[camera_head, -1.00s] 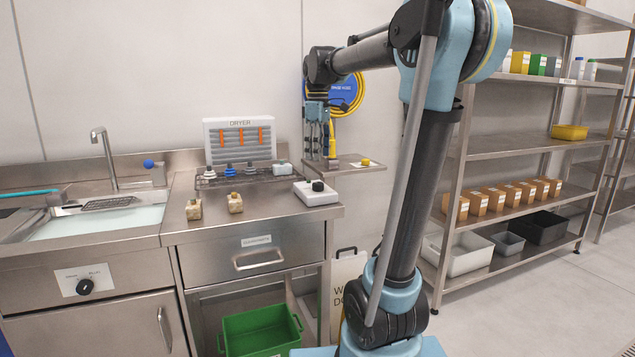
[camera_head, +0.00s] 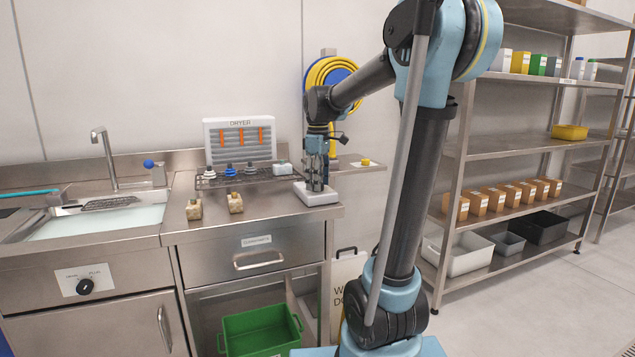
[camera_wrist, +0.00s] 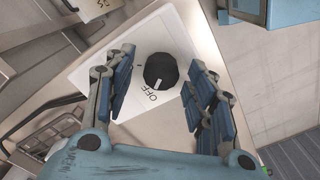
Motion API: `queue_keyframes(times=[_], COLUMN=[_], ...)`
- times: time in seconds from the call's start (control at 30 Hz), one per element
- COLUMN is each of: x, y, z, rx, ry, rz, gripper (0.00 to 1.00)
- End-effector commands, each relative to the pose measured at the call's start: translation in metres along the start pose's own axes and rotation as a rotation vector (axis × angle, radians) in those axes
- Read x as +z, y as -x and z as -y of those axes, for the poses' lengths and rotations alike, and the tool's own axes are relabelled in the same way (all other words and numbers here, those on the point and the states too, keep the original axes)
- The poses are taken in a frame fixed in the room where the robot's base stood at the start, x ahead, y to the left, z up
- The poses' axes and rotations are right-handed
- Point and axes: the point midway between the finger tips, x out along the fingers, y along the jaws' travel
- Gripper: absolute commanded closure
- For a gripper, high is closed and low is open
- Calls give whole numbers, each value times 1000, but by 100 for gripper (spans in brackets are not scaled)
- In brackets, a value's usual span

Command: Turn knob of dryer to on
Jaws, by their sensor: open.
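The dryer (camera_head: 240,140) is a white panel labelled DRYER with a grey grille and orange strips, at the back of the steel counter. A white control box (camera_head: 313,196) stands at the counter's right end. In the wrist view the box (camera_wrist: 125,60) carries a round black knob (camera_wrist: 160,71) with a white pointer mark; the printed word OFF is beside it. My gripper (camera_head: 317,186) is over the box from above and hides the knob in the head view. In the wrist view my gripper (camera_wrist: 163,100) is open, its blue-padded fingers on either side of the knob with gaps visible.
A small steel shelf (camera_head: 355,161) with a yellow button and a hose reel (camera_head: 325,75) are behind my gripper.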

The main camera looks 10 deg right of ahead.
Motion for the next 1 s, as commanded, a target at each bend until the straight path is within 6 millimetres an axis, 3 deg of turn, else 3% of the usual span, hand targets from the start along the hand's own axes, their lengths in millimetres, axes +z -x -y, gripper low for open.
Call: queue_keyframes(times=[0.03, 0.23, 0.67, 1.0], x=[0, 0, 0, 0], y=[0, 0, 0, 1], z=[0, 0, -1, -2], rx=[0, 0, 2, 3], ry=[0, 0, -59, -308], rz=[0, 0, 0, -1], gripper=[50, 94, 94, 94])
